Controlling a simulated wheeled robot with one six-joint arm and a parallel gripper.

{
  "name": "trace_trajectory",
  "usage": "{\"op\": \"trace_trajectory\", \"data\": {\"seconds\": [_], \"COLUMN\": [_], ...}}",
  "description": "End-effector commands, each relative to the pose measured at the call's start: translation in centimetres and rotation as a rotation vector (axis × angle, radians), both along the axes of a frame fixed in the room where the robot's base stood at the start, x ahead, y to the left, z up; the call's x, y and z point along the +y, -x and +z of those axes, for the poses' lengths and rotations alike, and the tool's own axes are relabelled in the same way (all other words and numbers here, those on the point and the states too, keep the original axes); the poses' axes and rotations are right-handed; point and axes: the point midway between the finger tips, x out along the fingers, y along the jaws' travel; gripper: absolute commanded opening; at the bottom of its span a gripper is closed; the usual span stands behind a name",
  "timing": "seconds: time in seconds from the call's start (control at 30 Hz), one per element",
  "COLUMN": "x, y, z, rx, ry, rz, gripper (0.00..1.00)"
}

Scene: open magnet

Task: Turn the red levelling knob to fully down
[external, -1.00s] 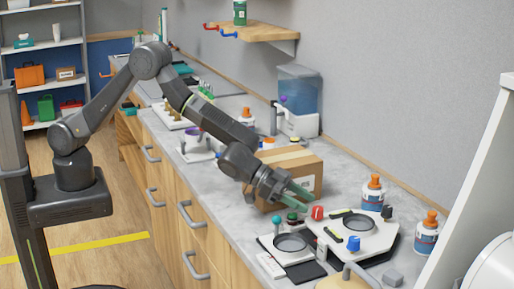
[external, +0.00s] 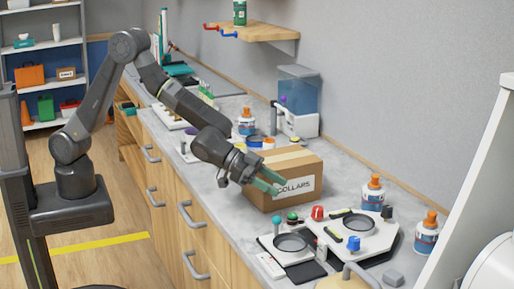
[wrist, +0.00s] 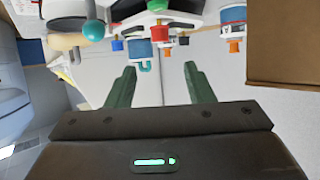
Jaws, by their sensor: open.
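The red levelling knob (external: 317,213) stands at the back left edge of a white plate device (external: 375,243) on the counter. It shows small in the wrist view (wrist: 159,33), roughly between the fingers but farther off. How far it is turned is too small to tell. The same device has a blue knob (external: 353,243) at its front and a black knob (external: 387,211) at its right. My gripper (external: 272,182) is open and empty, in front of the cardboard box, up and left of the red knob and apart from it. Its green fingers are spread in the wrist view (wrist: 160,68).
A cardboard box marked COLLARS (external: 296,189) stands just behind my gripper. A smaller device with a teal knob (external: 276,219) and a green knob (external: 292,216) is left of the red knob. Bottles with orange caps (external: 373,195) stand right and behind.

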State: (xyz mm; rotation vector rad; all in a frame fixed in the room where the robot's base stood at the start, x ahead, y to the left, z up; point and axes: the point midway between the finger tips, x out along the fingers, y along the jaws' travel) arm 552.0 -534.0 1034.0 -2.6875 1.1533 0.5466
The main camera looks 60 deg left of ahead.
Motion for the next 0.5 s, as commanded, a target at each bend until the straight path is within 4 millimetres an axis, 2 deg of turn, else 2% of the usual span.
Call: {"op": "trace_trajectory", "data": {"seconds": [0.17, 0.5], "x": [-0.2, -2.2], "y": [-0.7, -6.6], "z": [0.2, 2.3], "rx": [0.004, 0.131], "ry": [-0.016, -0.227], "rz": [0.014, 0.149], "gripper": [0.48, 0.48]}}
